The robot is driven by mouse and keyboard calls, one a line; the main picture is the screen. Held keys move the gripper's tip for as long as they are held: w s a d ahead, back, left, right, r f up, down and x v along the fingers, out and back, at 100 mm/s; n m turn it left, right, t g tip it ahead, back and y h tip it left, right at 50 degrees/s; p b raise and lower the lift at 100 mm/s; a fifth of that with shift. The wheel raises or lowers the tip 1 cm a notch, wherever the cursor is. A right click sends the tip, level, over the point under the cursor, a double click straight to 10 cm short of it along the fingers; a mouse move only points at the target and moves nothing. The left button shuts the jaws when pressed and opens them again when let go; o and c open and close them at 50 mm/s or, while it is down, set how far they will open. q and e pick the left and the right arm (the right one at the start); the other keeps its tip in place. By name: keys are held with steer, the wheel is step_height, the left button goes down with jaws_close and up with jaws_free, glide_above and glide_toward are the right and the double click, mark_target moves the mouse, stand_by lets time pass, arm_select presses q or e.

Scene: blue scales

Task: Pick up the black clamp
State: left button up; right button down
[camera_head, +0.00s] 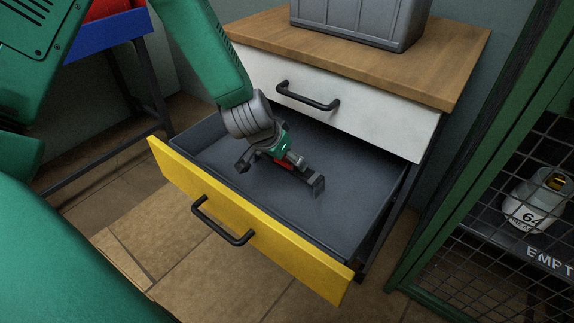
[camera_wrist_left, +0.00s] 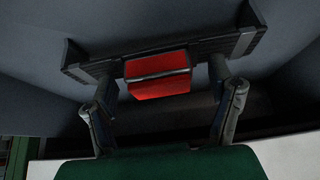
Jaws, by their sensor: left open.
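The black clamp (camera_head: 316,186) is in the open drawer, with a dark bar, upturned ends and a red middle block. In the left wrist view the clamp (camera_wrist_left: 95,66) spans the top of the picture, its red block facing the camera. My left gripper (camera_head: 282,158) reaches down into the drawer over the clamp's middle and hides part of it. In the left wrist view my left gripper (camera_wrist_left: 163,82) is open, one finger on each side of the red block. I cannot tell whether the fingers touch the bar. My right gripper is not in view.
The drawer's yellow front (camera_head: 245,220) and dark side walls surround the clamp. The white upper drawer (camera_head: 345,105) is shut above. A grey bin (camera_head: 350,22) stands on the wooden top. A green mesh cage (camera_head: 480,215) is at the right. The rest of the drawer floor is bare.

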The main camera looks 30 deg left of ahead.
arm_select(q)
steer(key=c, duration=1.4)
steer(key=shift+o, duration=0.2)
